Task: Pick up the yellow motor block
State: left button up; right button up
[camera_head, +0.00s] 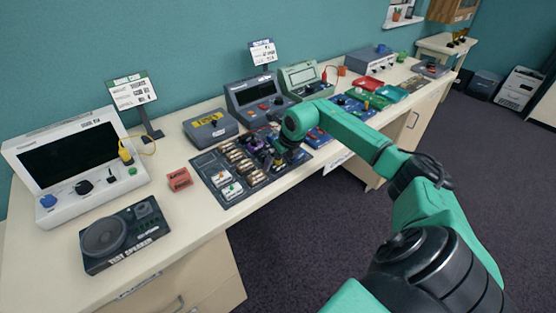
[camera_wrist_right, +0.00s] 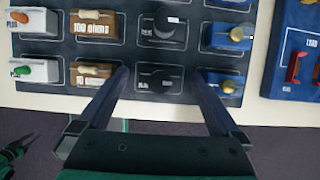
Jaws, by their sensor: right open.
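My right gripper (camera_head: 278,160) is over the dark component tray (camera_head: 229,203) on the bench; the arm partly hides its jaws in the head view. In the right wrist view my open gripper (camera_wrist_right: 160,75) has nothing held between its fingers, and dark blocks (camera_wrist_right: 160,80) in the tray lie beyond and between the tips. No block that I can surely call the yellow motor block shows; blue blocks (camera_wrist_right: 226,84) with yellowish round tops sit to the right. A dark, green-backed shape at the wrist view's lower left may be my left gripper (camera_wrist_right: 18,148); its jaws are unclear.
Tan resistor blocks (camera_wrist_right: 95,75) and white blocks with knobs (camera_wrist_right: 38,72) fill the tray's left. A blue panel (camera_wrist_right: 292,60) lies right of the tray. A red block (camera_head: 180,180), a speaker (camera_head: 125,235) and a grey yellow-labelled box (camera_head: 210,128) stand nearby.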

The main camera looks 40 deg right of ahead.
jog(key=shift+w+f, duration=0.1)
jog(key=shift+f, duration=0.1)
jog(key=shift+r, duration=0.1)
jog(key=c, duration=1.5)
